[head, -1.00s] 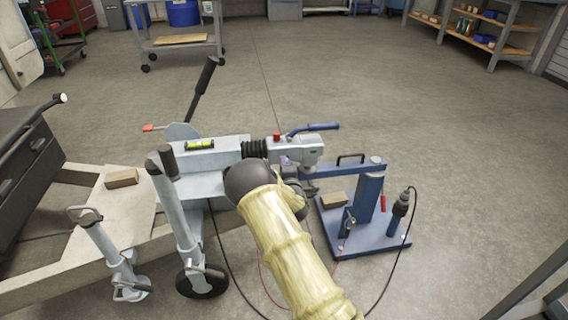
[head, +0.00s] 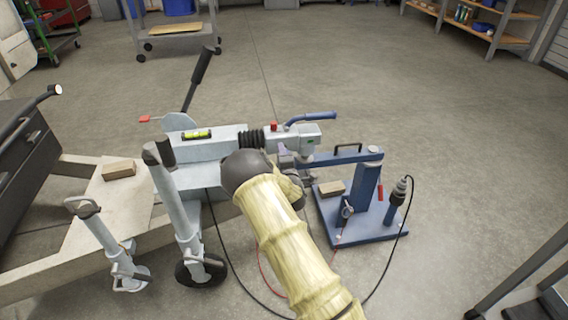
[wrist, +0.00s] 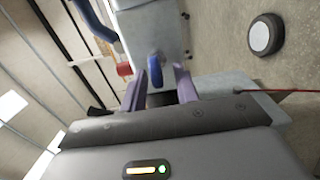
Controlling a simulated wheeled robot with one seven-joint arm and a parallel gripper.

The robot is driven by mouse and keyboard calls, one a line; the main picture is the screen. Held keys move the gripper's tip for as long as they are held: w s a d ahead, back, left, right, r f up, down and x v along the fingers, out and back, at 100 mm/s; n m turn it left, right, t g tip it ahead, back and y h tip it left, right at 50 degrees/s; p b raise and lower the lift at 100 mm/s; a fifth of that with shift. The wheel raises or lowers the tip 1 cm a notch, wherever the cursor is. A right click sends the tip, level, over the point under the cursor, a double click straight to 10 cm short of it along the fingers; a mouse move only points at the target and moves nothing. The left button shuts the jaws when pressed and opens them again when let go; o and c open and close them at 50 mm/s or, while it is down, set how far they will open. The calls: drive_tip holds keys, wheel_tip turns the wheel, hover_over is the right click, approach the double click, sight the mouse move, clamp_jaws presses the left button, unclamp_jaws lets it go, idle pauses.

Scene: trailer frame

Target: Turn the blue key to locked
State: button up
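The blue key (wrist: 155,72) shows in the wrist view as an upright blue tab on the grey coupler housing (wrist: 150,30). My gripper (wrist: 160,75) has its two purple fingers on either side of the key. The fingers are apart, with a gap visible between the key and the right finger. In the head view my gripper (head: 288,157) is beside the near side of the grey coupler head (head: 303,135). The key is hidden there behind my arm and gripper.
A blue lever (head: 312,117) and a red knob (head: 273,127) sit on top of the coupler. A blue stand (head: 366,195) with a cable is to the right. The jockey wheel post (head: 177,205) stands left of my arm.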

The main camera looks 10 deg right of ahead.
drive_tip(key=s+p, duration=0.5)
drive_tip(key=s, duration=1.2)
drive_tip(key=shift+s, duration=0.15)
drive_tip(key=s+d+r+m+g+p, duration=0.1)
drive_tip(key=s+r+m+g+p, duration=0.2)
drive_tip(key=s+r+m+g, duration=0.75)
drive_tip(key=s+r+m+g+p, duration=0.2)
drive_tip(key=s+r+m+g, duration=0.45)
drive_tip(key=s, duration=0.65)
wheel_tip(320, 180, up, 39)
drive_tip(key=m+t+p, duration=0.1)
drive_tip(key=p, duration=3.6)
drive_tip(key=shift+w+d+f+t, duration=0.15)
drive_tip(key=shift+f+t, duration=0.05)
drive_tip(key=shift+t, duration=0.1)
